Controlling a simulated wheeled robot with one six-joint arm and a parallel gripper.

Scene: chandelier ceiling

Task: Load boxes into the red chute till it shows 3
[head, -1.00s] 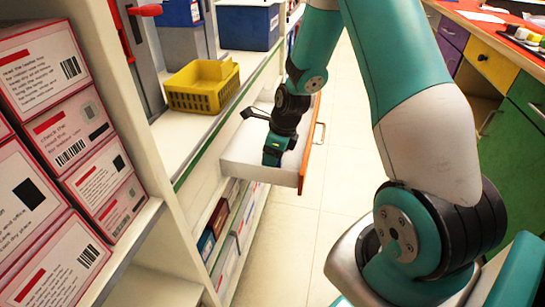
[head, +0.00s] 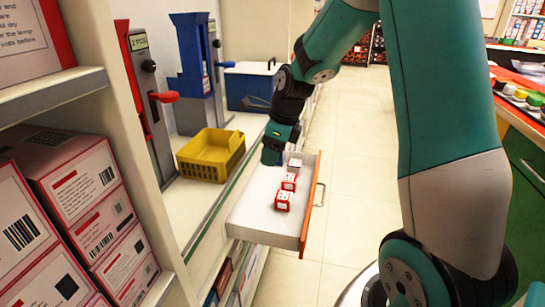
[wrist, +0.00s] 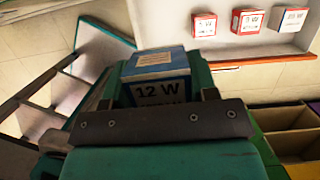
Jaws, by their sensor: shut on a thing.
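My gripper (head: 272,150) is above the far left part of the open drawer (head: 250,213). In the wrist view it is shut on a blue-and-white box (wrist: 160,85) marked "12 W". Two red-and-white boxes, one nearer (head: 283,201) and one behind it (head: 289,182), stand in the drawer. A paler box (head: 295,164) stands behind them; in the wrist view its edge (wrist: 293,19) looks blue. The red chute (head: 122,62) stands on the shelf at left, with a red lever (head: 164,97). Its small display (head: 139,42) seems to read "2 PCS".
A blue chute (head: 190,60) stands beyond the red one. A yellow basket (head: 211,156) sits on the shelf in front of it, and a blue case (head: 250,88) stands farther back. Large cartons (head: 75,190) fill the left shelves. The floor (head: 345,150) to the right is clear.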

